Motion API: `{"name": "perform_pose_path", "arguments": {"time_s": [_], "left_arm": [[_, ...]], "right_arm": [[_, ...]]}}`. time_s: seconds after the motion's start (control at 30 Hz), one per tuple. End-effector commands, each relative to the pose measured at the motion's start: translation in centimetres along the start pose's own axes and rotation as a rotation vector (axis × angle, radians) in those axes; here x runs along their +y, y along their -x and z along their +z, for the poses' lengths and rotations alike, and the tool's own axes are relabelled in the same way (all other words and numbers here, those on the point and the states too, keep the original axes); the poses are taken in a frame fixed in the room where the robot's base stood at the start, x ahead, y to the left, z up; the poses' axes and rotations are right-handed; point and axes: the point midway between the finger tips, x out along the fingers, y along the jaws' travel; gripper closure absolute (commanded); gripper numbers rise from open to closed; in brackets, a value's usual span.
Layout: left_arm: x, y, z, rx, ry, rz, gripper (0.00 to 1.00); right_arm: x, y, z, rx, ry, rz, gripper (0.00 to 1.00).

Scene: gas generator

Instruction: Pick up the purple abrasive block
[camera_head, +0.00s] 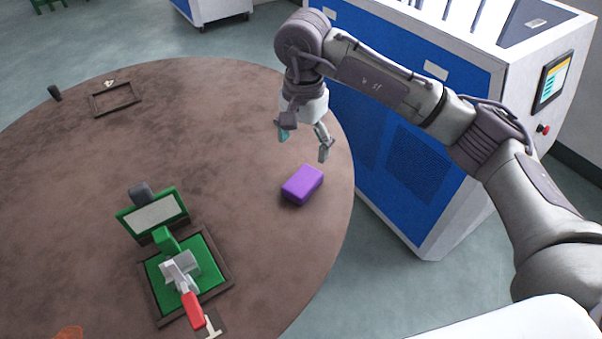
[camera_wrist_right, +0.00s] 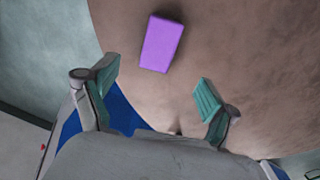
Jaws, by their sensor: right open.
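The purple abrasive block (camera_head: 302,185) lies flat on the round brown table near its right edge. It also shows in the right wrist view (camera_wrist_right: 161,43), beyond the fingertips and between their lines. My right gripper (camera_head: 304,144) is open and empty, above the table and a little behind the block in the head view. Its two teal-padded fingers are spread apart in the right wrist view (camera_wrist_right: 157,88) and do not touch the block. My left gripper is not in view.
The round table (camera_head: 90,210) bears a green device (camera_head: 190,265) with a red handle in a square frame, a green stand with a pale panel (camera_head: 153,215), and an empty frame (camera_head: 115,98). A blue and white cabinet (camera_head: 400,130) stands beside the table on the right.

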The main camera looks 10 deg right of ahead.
Motion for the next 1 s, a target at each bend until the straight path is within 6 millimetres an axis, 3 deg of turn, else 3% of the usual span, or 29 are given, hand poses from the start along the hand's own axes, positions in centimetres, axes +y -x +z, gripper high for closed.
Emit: {"name": "perform_pose_path", "arguments": {"time_s": [0.1, 0.23, 0.37, 0.63, 0.8, 1.0], "left_arm": [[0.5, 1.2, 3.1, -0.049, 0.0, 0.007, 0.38], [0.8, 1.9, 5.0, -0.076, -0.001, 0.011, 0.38], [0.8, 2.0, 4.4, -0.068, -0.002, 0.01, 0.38], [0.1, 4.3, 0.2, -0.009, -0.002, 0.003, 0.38], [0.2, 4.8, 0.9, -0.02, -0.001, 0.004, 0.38], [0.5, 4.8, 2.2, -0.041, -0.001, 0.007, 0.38]], "right_arm": [[0.1, -2.3, 0.1, -0.005, -0.001, 0.003, 0.14], [0.0, -4.5, 0.1, -0.004, -0.001, 0.001, 0.14], [0.0, -5.6, 0.1, -0.003, 0.0, -0.001, 0.14], [0.1, -8.3, 0.2, -0.006, -0.001, 0.003, 0.14], [0.0, -10.6, 0.1, -0.004, 0.0, 0.0, 0.14], [0.0, -11.1, 0.1, -0.002, 0.0, -0.003, 0.14]]}}
